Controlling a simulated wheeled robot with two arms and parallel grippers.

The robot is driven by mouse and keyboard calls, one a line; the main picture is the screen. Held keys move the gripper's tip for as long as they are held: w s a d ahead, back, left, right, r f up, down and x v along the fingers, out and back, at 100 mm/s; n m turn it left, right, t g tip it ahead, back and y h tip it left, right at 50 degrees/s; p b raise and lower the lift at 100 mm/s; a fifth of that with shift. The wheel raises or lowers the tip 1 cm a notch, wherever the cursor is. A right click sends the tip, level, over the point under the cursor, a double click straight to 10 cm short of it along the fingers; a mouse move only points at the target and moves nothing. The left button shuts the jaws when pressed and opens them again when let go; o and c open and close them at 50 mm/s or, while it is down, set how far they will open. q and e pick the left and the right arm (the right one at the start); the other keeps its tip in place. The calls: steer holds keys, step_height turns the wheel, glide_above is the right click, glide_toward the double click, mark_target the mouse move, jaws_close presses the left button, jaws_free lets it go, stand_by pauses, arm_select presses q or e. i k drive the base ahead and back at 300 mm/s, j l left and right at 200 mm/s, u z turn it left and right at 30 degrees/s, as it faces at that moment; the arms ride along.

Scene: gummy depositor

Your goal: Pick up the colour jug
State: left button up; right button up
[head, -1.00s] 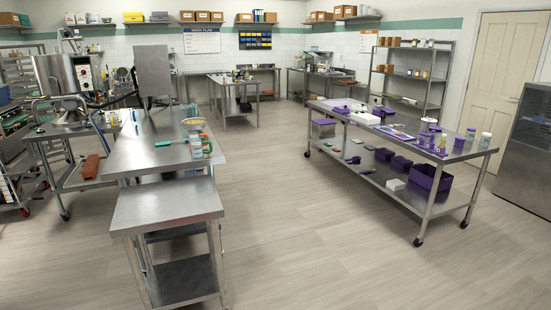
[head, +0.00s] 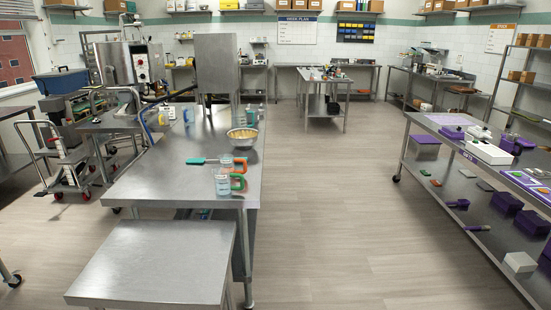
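Two clear jugs stand near the right edge of the long steel table (head: 150,180). The nearer jug (head: 222,186) has a green handle on its right side. The other jug (head: 226,163), just behind it, has an orange handle, also on the right. Both look upright, and they overlap in the head view. I cannot tell from their contents which one is the colour jug. Neither of my grippers is in view.
A teal-handled spatula (head: 197,161) lies left of the jugs. A bowl with yellow contents (head: 242,138) stands behind them. A lower steel table (head: 155,262) is in front. The floor (head: 330,220) between this table and the right-hand bench (head: 440,130) is clear.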

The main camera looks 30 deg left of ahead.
mark_target(228, 160)
steer(key=i+l+u, duration=0.1)
steer(key=i+u, duration=0.25)
steer(key=i+l+u, duration=0.25)
steer(key=i+u, duration=0.15)
steer(key=i, duration=0.15)
steer(key=i+l+u, duration=0.35)
steer(key=i, duration=0.1)
